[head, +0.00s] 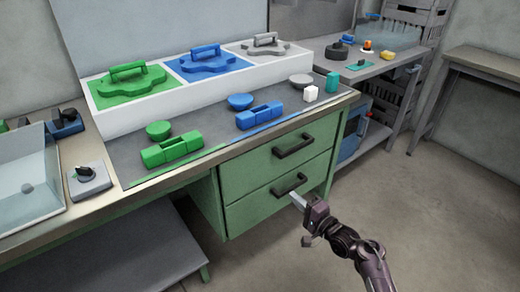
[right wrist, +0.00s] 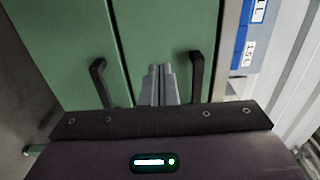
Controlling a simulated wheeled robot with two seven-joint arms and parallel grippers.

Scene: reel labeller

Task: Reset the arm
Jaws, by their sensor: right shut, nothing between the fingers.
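My right gripper (head: 296,198) is shut and empty. In the head view it is in front of the lower drawer of the green cabinet, close to that drawer's black handle (head: 289,184). In the right wrist view its two grey fingers (right wrist: 160,84) are together, between the two dark handles, with green drawer fronts behind. I cannot tell whether the fingertips touch anything. My left gripper is in neither view.
The green drawer cabinet (head: 240,178) has both drawers closed. The workbench above holds a white box (head: 195,90) with green, blue and grey sections, plus green and blue parts. A side table (head: 385,70) stands at the back right. The floor (head: 430,190) at right is clear.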

